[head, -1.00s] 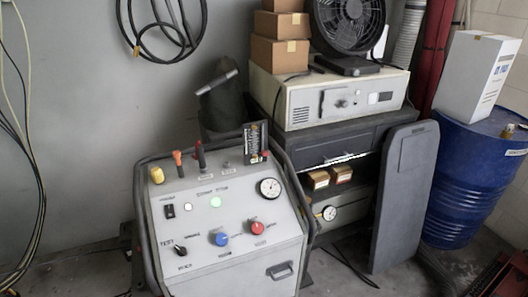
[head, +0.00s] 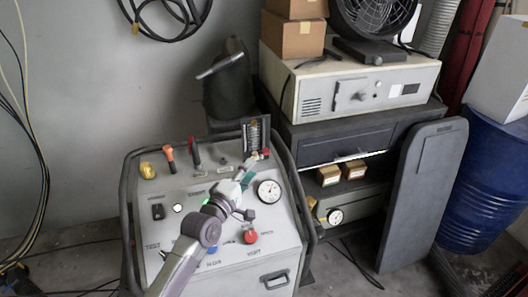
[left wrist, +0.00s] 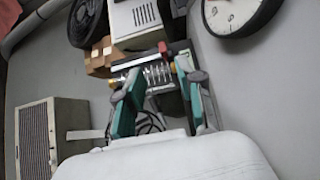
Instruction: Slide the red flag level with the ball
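The upright gauge panel (head: 256,134), dark with a pale scale, stands at the back right of the grey console (head: 225,262). The small red flag (head: 266,152) shows at its lower right edge. The ball is too small to make out. My left gripper (head: 252,171) is over the console top, just in front of the panel and close below the flag. A small red piece (left wrist: 162,47), likely the flag, shows beyond the fingertips. My right gripper is not in view.
A round dial (head: 269,192) and a red knob (head: 251,237) lie right of my left arm. Orange (head: 169,155) and red-tipped (head: 195,152) levers stand to the left. A black tube rail (head: 290,185) borders the console. A cabinet (head: 345,85) stands behind.

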